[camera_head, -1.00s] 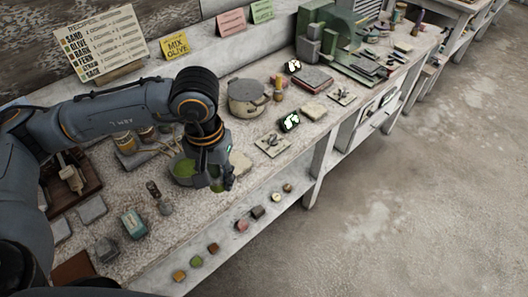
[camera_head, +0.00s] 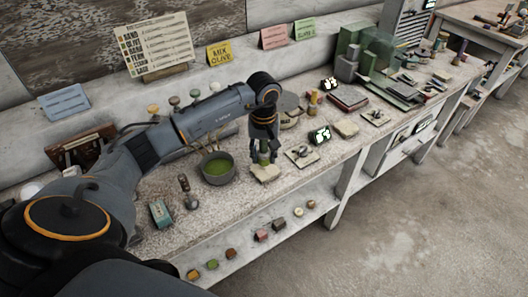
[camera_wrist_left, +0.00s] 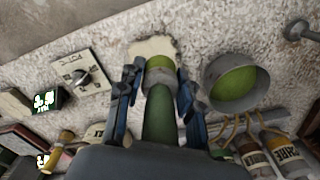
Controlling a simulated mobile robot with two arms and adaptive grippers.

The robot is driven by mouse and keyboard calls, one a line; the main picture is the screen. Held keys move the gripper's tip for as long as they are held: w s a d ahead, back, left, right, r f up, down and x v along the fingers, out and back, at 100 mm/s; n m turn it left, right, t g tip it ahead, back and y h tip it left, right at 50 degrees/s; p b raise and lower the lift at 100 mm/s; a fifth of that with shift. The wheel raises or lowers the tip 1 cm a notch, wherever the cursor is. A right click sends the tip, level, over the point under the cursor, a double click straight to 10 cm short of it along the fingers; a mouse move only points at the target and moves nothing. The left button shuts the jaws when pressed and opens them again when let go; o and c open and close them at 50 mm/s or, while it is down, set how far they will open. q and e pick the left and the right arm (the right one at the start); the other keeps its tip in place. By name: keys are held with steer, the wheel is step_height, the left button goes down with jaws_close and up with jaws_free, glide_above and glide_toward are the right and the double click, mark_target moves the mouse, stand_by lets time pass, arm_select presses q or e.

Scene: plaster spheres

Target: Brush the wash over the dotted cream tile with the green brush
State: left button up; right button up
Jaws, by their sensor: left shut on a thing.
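My left gripper (camera_head: 264,153) points down over a cream tile (camera_head: 267,172) near the front of the bench. It is shut on the green brush (camera_wrist_left: 158,115), whose handle stands between the fingers in the left wrist view. The brush tip overlaps the near edge of the tile (camera_wrist_left: 150,46) there; I cannot tell whether it touches. Dots on the tile are too small to make out. A grey pot (camera_head: 218,180) of green wash stands just left of the tile, and the pot also shows in the left wrist view (camera_wrist_left: 262,90). My right gripper is not in view.
A turquoise box (camera_head: 160,213) stands left. Small coloured blocks (camera_head: 262,235) lie on the shelf below the front edge.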

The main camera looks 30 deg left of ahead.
mark_target(267, 178)
arm_select(q)
step_height(267, 178, down, 2)
steer(key=shift+f+b, duration=0.1)
steer(key=shift+b, duration=0.3)
steer(key=shift+f+b, duration=0.3)
steer(key=shift+f, duration=0.25)
step_height(267, 178, down, 2)
steer(key=shift+f+b, duration=0.1)
steer(key=shift+b, duration=0.9)
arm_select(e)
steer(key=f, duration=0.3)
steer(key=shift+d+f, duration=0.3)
arm_select(q)
steer(key=shift+f, duration=0.15)
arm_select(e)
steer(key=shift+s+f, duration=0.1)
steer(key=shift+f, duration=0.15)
arm_select(q)
steer(key=shift+d, duration=0.15)
steer(key=shift+s+d, duration=0.2)
steer(key=shift+d, duration=0.1)
steer(key=shift+s+d+b, duration=0.2)
steer(key=shift+d+b, duration=0.2)
steer(key=shift+d, duration=0.05)
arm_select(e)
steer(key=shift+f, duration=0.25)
